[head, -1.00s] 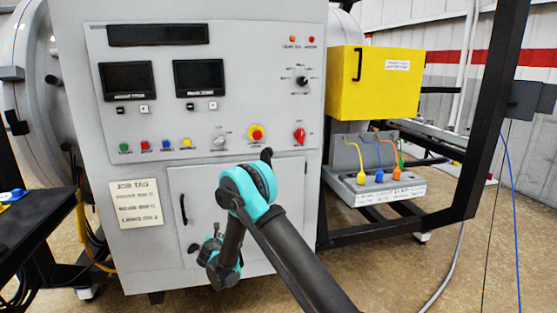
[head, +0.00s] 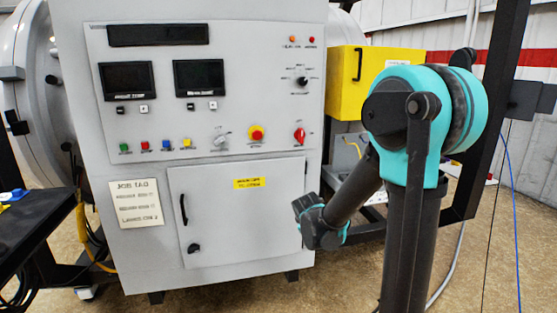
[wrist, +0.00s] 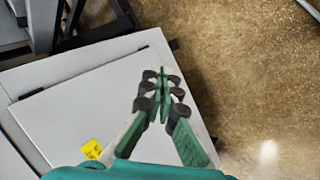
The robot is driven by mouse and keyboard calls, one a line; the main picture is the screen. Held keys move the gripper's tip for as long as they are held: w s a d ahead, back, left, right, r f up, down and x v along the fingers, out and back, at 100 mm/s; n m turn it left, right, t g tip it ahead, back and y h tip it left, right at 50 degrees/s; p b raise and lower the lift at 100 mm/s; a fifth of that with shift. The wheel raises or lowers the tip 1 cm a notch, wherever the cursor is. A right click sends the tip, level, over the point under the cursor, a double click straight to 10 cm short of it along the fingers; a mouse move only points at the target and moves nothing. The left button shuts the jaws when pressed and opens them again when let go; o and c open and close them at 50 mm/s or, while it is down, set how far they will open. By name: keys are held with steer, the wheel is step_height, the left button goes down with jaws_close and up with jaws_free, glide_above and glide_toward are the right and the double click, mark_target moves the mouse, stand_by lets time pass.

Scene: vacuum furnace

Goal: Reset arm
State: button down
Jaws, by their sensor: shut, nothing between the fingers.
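My arm rises at the right of the head view, with its elbow bent high in front of the yellow box. Its far end hangs at the lower right corner of the grey cabinet (head: 230,255); the fingers cannot be made out there. In the wrist view my gripper (wrist: 162,78) shows with its green fingers together and nothing between them. Below it lie the cabinet door (wrist: 60,115) with a yellow label (wrist: 92,149), and the speckled floor (wrist: 240,70).
The control panel (head: 215,90) with screens, coloured buttons and a red stop knob (head: 256,132) stands left of my arm. The yellow box (head: 343,85) is partly hidden by my arm. A dark table (head: 35,215) is at the left edge. A black frame post stands at the right.

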steer(key=s+d+f+m+g, duration=0.1)
steer(key=s+m, duration=0.3)
steer(key=s, duration=0.4)
steer(key=s+d+f+m+g+y, duration=0.1)
steer(key=s+d+m, duration=0.2)
steer(key=s, duration=0.5)
steer(key=s+d+f+m+g+y, duration=0.1)
steer(key=s+d+m, duration=0.2)
steer(key=s, duration=0.5)
steer(key=shift+f+m, duration=0.15)
steer(key=shift+m, duration=0.65)
